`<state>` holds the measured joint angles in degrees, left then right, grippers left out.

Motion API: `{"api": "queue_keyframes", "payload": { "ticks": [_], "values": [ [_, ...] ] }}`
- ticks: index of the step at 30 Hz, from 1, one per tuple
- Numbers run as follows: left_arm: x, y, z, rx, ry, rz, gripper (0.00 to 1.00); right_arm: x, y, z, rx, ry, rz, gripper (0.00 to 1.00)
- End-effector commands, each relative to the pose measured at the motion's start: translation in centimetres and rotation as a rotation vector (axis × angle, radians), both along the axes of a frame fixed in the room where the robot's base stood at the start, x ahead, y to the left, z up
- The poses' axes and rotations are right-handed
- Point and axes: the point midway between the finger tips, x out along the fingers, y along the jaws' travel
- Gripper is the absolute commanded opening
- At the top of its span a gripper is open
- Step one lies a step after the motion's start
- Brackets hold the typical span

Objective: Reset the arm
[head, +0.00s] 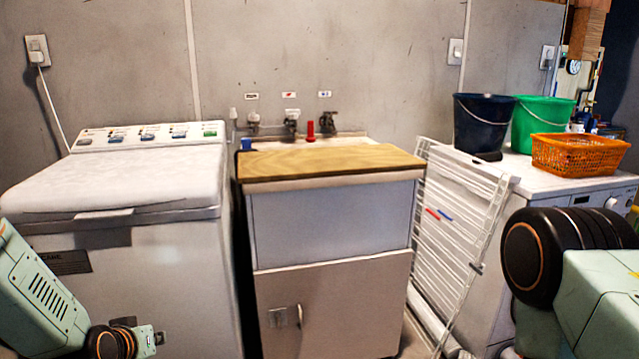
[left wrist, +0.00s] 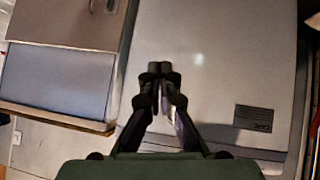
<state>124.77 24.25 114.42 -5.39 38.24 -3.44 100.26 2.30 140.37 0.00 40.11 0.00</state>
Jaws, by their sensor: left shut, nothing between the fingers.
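My left gripper (left wrist: 160,70) shows in the left wrist view with its two fingers together and nothing between them. It is in front of the white top-loading washing machine (head: 140,285), whose front panel fills the middle of the left wrist view (left wrist: 220,60), upside down. I cannot tell the distance between the fingertips and the panel. In the head view my left arm comes in at the lower left, low in front of the washer. My right arm shows at the lower right; its gripper is out of view.
A sink cabinet (head: 325,310) with a wooden board (head: 330,162) on top stands beside the washer. A white drying rack (head: 455,240) leans to its right. A dark bucket (head: 482,125), a green bucket (head: 540,122) and an orange basket (head: 578,155) stand on a white appliance.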

Motion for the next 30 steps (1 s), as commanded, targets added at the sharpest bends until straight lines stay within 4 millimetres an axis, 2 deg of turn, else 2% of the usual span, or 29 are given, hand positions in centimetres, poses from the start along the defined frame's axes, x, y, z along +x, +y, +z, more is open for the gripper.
{"api": "queue_keyframes", "payload": {
  "ticks": [1,3,5,9,15,18,22,25,30],
  "values": [
    [-2.6,-1.5,-2.2,-0.007,0.070,-0.018,0.00,0.0,0.0,0.1,0.000,0.000,0.000,0.32],
    [-6.2,-3.2,-4.6,-0.013,0.157,-0.036,0.00,0.0,0.0,0.2,0.000,0.000,0.000,0.32],
    [-9.4,-4.5,-6.5,-0.016,0.234,-0.053,0.00,0.0,0.0,0.2,0.000,0.000,0.000,0.32],
    [-17.5,-7.0,-10.0,-0.012,0.417,-0.092,0.00,0.0,0.0,0.4,0.000,0.000,0.000,0.32],
    [-29.3,-9.1,-12.7,0.019,0.673,-0.165,0.00,0.0,0.0,0.6,0.000,0.000,0.000,0.32],
    [-33.7,-9.5,-13.2,0.036,0.770,-0.204,0.00,0.0,0.0,0.8,0.000,0.000,0.000,0.32],
    [-36.6,-9.8,-14.0,0.055,0.836,-0.243,0.00,0.0,0.0,0.9,0.000,0.000,0.000,0.32],
    [-37.3,-9.8,-14.2,0.054,0.851,-0.245,0.00,0.0,0.0,0.9,0.000,0.000,0.000,0.32],
    [-37.3,-9.8,-14.2,0.053,0.851,-0.244,0.00,0.0,0.0,0.9,0.000,0.000,0.000,0.32]
  ]
}}
